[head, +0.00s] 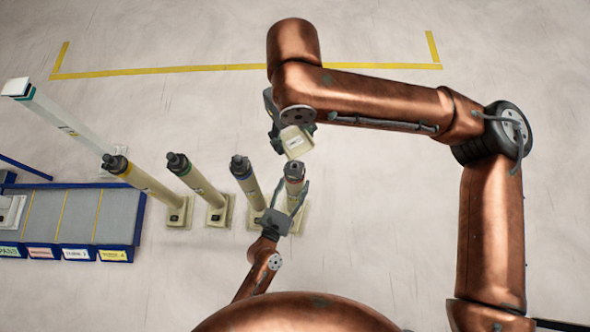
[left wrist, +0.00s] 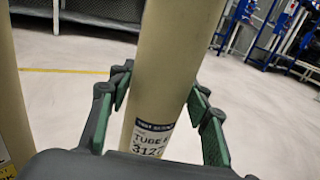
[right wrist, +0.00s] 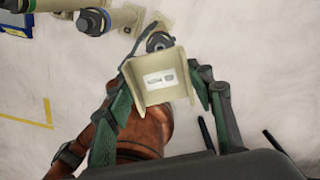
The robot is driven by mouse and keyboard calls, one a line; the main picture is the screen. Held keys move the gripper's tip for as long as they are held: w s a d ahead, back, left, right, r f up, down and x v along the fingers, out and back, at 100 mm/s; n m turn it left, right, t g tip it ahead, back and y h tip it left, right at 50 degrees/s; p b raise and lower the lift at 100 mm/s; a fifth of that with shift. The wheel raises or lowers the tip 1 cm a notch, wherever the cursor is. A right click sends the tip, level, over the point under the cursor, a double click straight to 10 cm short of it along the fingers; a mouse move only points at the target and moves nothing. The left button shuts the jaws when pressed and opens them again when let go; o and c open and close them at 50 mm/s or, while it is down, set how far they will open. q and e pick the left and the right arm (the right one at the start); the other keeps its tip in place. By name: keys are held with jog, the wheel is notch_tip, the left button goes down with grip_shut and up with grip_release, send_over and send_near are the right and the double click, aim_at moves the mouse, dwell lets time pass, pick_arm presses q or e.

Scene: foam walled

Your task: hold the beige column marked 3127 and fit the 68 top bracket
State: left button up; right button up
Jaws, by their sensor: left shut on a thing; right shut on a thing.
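The beige column marked 3127 (head: 293,190) stands upright with a dark top, rightmost of a row. Its label reads TUBE and 3127 in the left wrist view (left wrist: 160,90). My left gripper (head: 287,207) is shut on this column, a finger on each side. My right gripper (right wrist: 165,95) is shut on the beige top bracket (head: 297,142), a channel-shaped piece with a white label too small to read. In the head view the bracket shows just beyond the column's dark top, with a narrow gap. In the right wrist view the bracket (right wrist: 160,78) partly covers a dark column top.
Several similar columns stand to the left; the nearest neighbour (head: 245,180) has a blue band. A taller white post (head: 65,122) stands farther left. A blue-edged grey tray table (head: 75,215) with labelled lanes is at the left. Floor beyond the row is clear, with yellow lines (head: 160,71).

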aim_at(294, 142)
pick_arm(q)
grip_shut()
dwell(0.3)
pick_arm(e)
jog(key=shift+w+f, duration=0.1)
jog(key=shift+f, duration=2.7)
